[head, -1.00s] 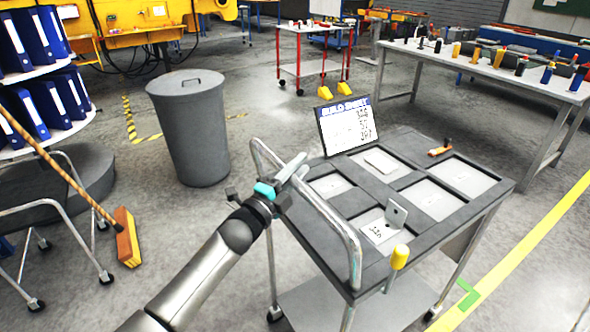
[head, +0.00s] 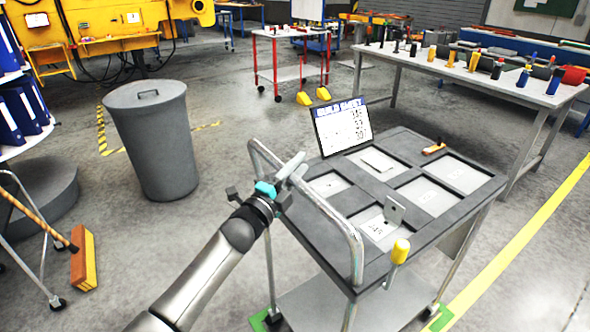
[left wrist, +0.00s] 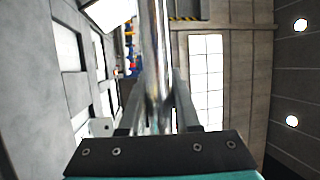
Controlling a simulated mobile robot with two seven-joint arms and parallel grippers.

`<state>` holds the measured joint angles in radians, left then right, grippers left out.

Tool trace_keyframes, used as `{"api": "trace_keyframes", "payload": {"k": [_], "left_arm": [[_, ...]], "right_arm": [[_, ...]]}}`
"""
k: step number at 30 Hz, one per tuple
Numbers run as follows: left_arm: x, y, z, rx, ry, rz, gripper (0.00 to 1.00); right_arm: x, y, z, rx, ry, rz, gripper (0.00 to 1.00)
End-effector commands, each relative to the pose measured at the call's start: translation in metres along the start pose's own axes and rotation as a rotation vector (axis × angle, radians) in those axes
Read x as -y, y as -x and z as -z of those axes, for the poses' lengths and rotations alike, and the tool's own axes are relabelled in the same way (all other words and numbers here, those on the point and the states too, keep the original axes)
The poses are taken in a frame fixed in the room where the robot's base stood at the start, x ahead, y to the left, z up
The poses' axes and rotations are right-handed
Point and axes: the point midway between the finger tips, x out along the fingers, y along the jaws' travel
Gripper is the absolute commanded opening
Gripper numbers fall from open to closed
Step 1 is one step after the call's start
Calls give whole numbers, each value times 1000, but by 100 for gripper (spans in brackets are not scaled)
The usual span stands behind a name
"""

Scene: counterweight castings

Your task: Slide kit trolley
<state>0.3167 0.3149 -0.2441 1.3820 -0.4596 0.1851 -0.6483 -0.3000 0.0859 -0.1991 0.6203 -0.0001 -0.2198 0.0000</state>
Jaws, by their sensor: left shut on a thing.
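The kit trolley (head: 408,262) is a dark grey cart with a recessed top, a lower shelf and a bent metal push handle (head: 352,240) on its near left side. My left gripper (head: 287,178) is shut on the handle's upper bar; in the left wrist view the fingers (left wrist: 158,115) sit either side of the shiny bar (left wrist: 157,50). The top carries a build sheet board (head: 342,127), a bracket (head: 393,210) and a small orange-handled item (head: 434,148). Green floor marks (head: 441,319) show by the near casters. My right gripper is out of view.
A grey bin (head: 152,140) and a broom (head: 84,260) stand to the left. A long bench (head: 470,82) with several tools and a red trolley (head: 290,70) stand behind. A yellow floor line (head: 525,240) runs along the right; open floor lies around the trolley.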

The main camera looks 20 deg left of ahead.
Motion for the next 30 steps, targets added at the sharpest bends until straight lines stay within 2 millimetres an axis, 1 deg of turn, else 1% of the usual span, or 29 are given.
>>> {"api": "trace_keyframes", "payload": {"k": [8, 16, 17, 18, 24, 25, 30], "left_arm": [[2, -4, 3, -4, -1, 5, 0], [2, -4, 3, -3, -1, 5, 0], [2, -4, 3, -3, -1, 5, 32], [2, -4, 2, -3, -1, 5, 36], [0, -3, 2, -1, 0, 2, 59], [0, -3, 2, -1, 0, 2, 61], [0, -3, 1, 0, 0, 1, 61]], "right_arm": [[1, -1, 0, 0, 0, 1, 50], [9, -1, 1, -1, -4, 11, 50], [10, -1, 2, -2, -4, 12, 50], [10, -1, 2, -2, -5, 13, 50], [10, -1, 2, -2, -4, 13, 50], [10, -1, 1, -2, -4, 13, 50], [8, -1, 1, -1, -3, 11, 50]]}}
